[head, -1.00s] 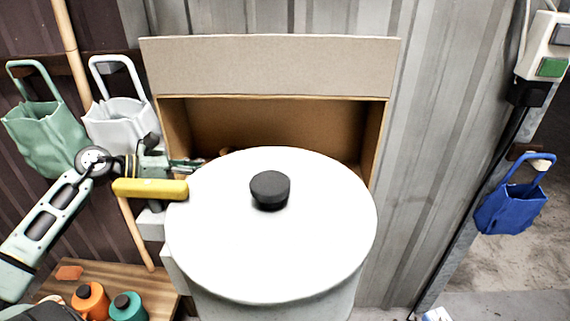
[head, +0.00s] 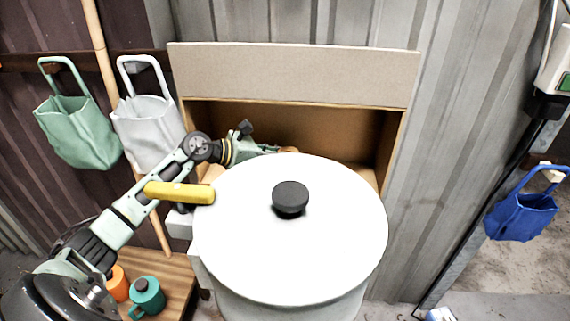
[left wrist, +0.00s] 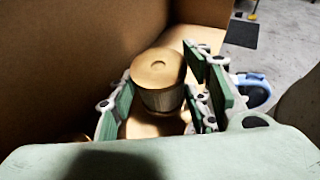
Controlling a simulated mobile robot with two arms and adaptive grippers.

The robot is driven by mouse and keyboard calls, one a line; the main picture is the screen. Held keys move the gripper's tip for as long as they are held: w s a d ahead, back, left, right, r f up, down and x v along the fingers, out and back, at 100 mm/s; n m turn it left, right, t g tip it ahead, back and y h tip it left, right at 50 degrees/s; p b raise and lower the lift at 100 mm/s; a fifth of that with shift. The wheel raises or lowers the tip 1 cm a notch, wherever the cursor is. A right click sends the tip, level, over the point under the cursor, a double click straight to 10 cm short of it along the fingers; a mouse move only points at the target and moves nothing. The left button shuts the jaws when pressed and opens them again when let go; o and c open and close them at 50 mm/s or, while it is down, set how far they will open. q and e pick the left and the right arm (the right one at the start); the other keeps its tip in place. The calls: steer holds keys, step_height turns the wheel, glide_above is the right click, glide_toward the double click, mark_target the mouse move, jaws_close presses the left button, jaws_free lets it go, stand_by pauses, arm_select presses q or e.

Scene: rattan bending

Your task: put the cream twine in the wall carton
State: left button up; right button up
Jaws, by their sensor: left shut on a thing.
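The wall carton (head: 293,78) is an open brown cardboard box against the grey metal wall, with its flap standing up. My left gripper (head: 270,150) reaches into the carton's opening from the left, behind the white lid. In the left wrist view, my left gripper (left wrist: 160,104) is shut on the cream twine (left wrist: 160,80), a short tan spool between its green-padded fingers. Carton walls (left wrist: 60,60) surround the spool's left and far sides there. In the head view the twine is mostly hidden by the gripper and lid. My right gripper is not in view.
A white lidded drum (head: 290,250) with a black knob stands before the carton and hides its lower part. Green (head: 75,130) and white (head: 147,130) bags hang left. A blue bag (head: 522,215) hangs right.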

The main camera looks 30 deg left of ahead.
arm_select(q)
steer(key=shift+w+d+f+p, duration=0.15)
steer(key=shift+d+f+p, duration=0.1)
steer(key=shift+p, duration=0.1)
step_height(320, 180, down, 2)
steer(key=shift+f+p, duration=0.15)
steer(key=shift+p, duration=0.3)
steer(key=shift+a+f, duration=0.1)
steer(key=shift+f, duration=0.2)
steer(key=shift+f, duration=0.15)
steer(key=o, duration=1.2)
